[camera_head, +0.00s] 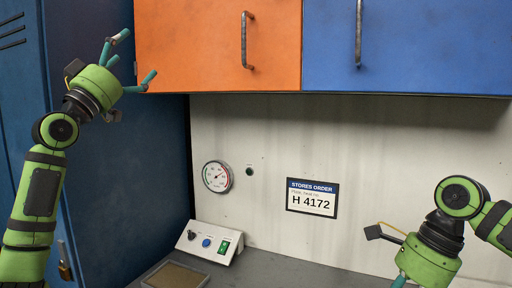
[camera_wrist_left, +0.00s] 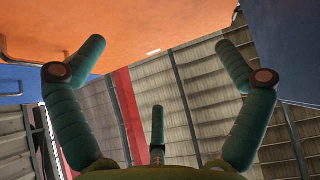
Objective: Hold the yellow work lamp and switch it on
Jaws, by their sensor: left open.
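No yellow work lamp shows in either view. My left gripper (camera_head: 133,57) is raised at the upper left of the head view, beside the left edge of the orange cabinet door. Its teal fingers are spread and empty. In the left wrist view the fingers (camera_wrist_left: 160,80) stand wide apart with nothing between them. My right gripper (camera_head: 400,282) is at the bottom right of the head view. Only its green body and a bit of a teal finger show, and the rest is cut off by the frame.
An orange cabinet door (camera_head: 205,45) and a blue one (camera_head: 420,45) hang above the counter (camera_head: 300,272). A control box (camera_head: 209,243) and a tray (camera_head: 176,276) are on the counter. A gauge (camera_head: 217,177) and a sign (camera_head: 312,197) are on the wall. A blue locker (camera_head: 120,190) stands left.

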